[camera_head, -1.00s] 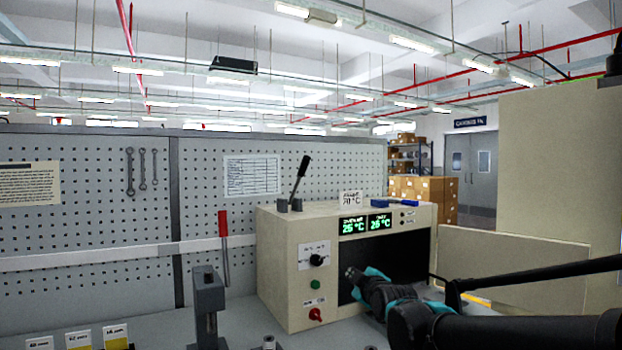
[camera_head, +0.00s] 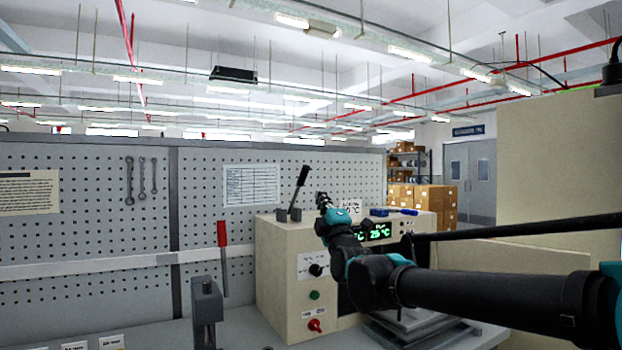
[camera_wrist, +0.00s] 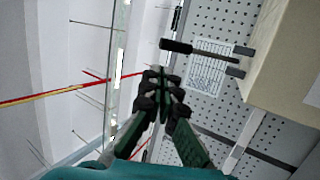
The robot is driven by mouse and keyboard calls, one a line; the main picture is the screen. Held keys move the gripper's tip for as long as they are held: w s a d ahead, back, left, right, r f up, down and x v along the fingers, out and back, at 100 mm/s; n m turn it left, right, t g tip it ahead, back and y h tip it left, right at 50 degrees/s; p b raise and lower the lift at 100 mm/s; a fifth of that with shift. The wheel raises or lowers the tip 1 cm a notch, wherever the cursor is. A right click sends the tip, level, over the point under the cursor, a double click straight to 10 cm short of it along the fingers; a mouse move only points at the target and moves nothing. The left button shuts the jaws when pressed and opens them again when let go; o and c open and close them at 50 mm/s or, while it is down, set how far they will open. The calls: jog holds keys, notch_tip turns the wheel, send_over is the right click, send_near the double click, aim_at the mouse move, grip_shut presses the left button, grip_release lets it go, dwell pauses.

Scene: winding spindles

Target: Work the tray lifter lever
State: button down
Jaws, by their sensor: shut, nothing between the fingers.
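A black lever (camera_head: 301,180) leans up to the right from a dark bracket on top of the beige machine (camera_head: 275,270). In the wrist view the same lever (camera_wrist: 205,49) lies across the picture, its thick grip pointing left. My gripper (camera_head: 322,200) is shut and empty, raised at the machine's top front, just right of the lever in the head view. In the wrist view my gripper's fingertips (camera_wrist: 162,78) are below the lever's grip, with no clear contact. My arm hides part of the machine's display and opening.
A metal tray-like platform (camera_head: 425,330) sits low at the machine's front, partly under my arm. A red-handled tool (camera_head: 222,235) hangs by the pegboard (camera_head: 100,230). A grey post (camera_head: 207,305) stands at the front left. A blue item (camera_head: 390,211) lies on the machine.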

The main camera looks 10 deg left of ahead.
aim_at(307, 169)
jog(key=x, duration=1.4)
jog(key=shift+f, duration=0.1)
